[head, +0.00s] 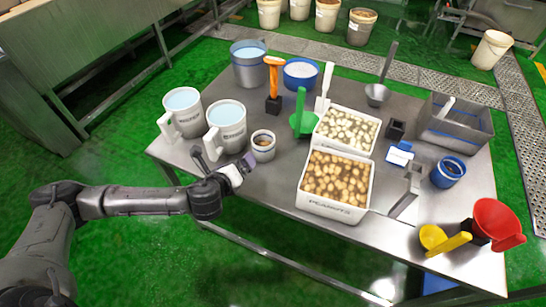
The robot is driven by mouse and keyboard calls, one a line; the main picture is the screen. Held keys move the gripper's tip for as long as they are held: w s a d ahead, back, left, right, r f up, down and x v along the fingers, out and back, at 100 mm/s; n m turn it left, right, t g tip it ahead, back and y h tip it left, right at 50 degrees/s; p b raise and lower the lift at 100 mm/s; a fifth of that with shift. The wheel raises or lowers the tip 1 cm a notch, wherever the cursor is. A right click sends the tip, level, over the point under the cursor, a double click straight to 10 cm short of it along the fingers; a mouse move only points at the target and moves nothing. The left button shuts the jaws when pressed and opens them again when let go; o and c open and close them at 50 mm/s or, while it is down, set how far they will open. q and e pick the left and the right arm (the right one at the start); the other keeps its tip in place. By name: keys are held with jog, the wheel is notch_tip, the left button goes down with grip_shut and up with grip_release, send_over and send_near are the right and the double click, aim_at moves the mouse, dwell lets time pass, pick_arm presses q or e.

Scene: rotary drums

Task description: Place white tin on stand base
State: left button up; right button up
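A small white tin (263,150) with brown contents stands upright on the metal table, in front of the right one of two white jugs. My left gripper (241,167) is at the table's front left edge, just left of and in front of the tin. Its purple-tipped end is close to the tin's side; whether they touch, and how far the fingers are apart, I cannot tell. A metal upright stand (406,192) is at the right of the table; I cannot tell whether this is the stand with the named base. My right gripper is not in view.
Two white jugs (227,130) stand behind my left gripper. A blue-and-white label holder (400,153), grey bin (455,125) and red funnel (497,222) are at the right.

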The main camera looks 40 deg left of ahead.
aim_at(258, 149)
pick_arm(q)
jog(key=w+f+m, duration=0.1)
jog(key=w+m, duration=0.1)
jog(key=m, duration=0.1)
jog(key=w+f+m+b, duration=0.1)
jog(key=w+m, duration=0.1)
jog(key=w, duration=0.1)
jog(key=w+m+h+b, duration=0.1)
jog(key=w+m, duration=0.2)
jog(key=shift+w+f+m+t, duration=0.2)
jog(key=shift+f+m+t, duration=0.1)
jog(key=shift+f+t, duration=0.1)
jog(key=b+x, duration=0.2)
jog(key=x, duration=0.2)
jog(key=shift+w+f, duration=0.1)
jog(key=shift+w, duration=0.1)
jog(key=shift+w+a+f+b, duration=0.1)
jog(key=shift+w+a+b, duration=0.15)
jog(key=shift+w, duration=0.2)
